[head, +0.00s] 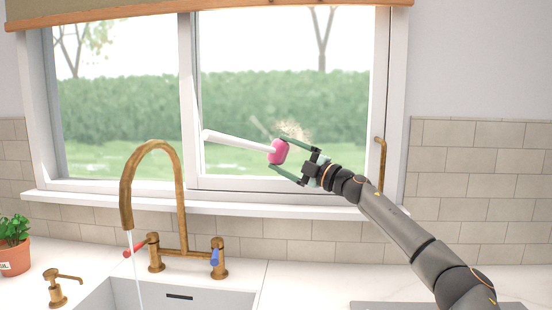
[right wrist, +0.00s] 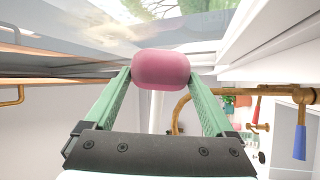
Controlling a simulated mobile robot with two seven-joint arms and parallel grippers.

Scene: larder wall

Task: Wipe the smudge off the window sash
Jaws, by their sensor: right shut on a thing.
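The window sash (head: 290,184) has a white frame around its glass. A pale tan, streaky smudge (head: 292,130) shows on the glass, just above and behind my right gripper. My right gripper (head: 278,156) has green fingers shut on a rounded pink block (head: 279,151), with a white stick (head: 238,140) reaching left from it across the window. In the right wrist view the pink block (right wrist: 161,70) sits between both fingertips, and part of the white stick shows below it. I cannot tell whether the block or stick touches the glass. My left gripper is not in view.
A brass tap (head: 180,195) with running water stands over the sink (head: 195,298), left of my right arm. A white sill (head: 215,206) runs below the window. A potted plant (head: 14,245) and soap pump (head: 58,290) stand left.

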